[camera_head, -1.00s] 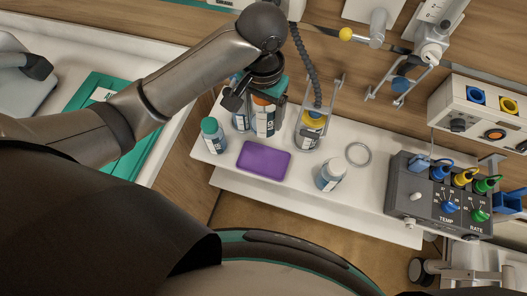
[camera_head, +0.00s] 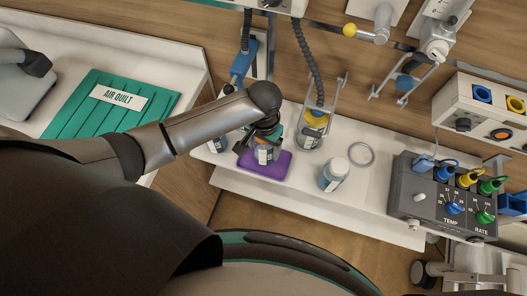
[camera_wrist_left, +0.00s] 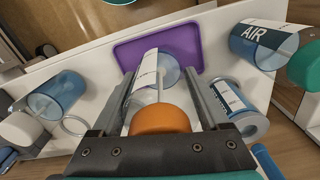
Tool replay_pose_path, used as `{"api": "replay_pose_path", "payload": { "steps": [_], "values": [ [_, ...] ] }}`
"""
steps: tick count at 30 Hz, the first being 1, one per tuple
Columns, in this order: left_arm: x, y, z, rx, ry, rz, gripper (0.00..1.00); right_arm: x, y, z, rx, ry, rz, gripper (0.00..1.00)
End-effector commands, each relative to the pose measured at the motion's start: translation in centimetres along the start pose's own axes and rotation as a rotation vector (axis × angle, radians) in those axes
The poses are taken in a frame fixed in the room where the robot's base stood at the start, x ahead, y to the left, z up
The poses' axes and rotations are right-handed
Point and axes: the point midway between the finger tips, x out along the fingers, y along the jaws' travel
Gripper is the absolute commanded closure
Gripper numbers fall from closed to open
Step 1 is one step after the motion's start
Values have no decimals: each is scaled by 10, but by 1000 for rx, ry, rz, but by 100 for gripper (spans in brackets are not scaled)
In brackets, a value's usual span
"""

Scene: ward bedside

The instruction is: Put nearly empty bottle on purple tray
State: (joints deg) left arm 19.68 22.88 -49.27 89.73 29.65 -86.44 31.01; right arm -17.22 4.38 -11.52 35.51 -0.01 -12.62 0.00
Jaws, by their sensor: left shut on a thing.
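My left gripper (camera_head: 265,141) is shut on a clear bottle (camera_head: 264,155) with a white label and an orange cap. In the left wrist view this bottle (camera_wrist_left: 150,80) sits between the two fingers (camera_wrist_left: 165,90) and looks mostly clear inside. The purple tray (camera_head: 282,166) lies flat on the white shelf, and the bottle is in front of it or over it in the head view. The tray (camera_wrist_left: 190,40) shows beyond the bottle's base in the left wrist view. I cannot tell whether the base touches the tray. My right gripper is not in view.
A white-capped blue bottle (camera_head: 331,178) stands right of the tray, near a ring (camera_head: 361,154). A yellow-topped jar (camera_head: 315,125) is behind. A teal-capped AIR bottle (camera_wrist_left: 268,45) and another labelled bottle (camera_wrist_left: 236,105) are beside the tray. A grey control box (camera_head: 420,195) stands at right.

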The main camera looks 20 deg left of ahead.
Motion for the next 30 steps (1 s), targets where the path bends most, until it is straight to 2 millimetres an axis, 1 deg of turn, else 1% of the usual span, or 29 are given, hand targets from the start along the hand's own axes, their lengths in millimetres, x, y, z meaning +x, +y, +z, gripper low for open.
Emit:
{"api": "replay_pose_path", "payload": {
  "steps": [6,8,19,20,25,26,30],
  "values": [
    [30,0,0,0,-2,-1,83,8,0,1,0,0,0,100],
    [35,0,0,0,0,-1,83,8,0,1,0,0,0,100],
    [38,0,0,0,1,0,83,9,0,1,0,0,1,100],
    [39,0,0,0,0,0,21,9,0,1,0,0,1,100],
    [38,0,0,0,0,0,2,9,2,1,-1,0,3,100],
    [38,0,0,0,0,0,0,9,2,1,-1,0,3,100],
    [38,0,0,0,0,0,0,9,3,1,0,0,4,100]
  ]
}}
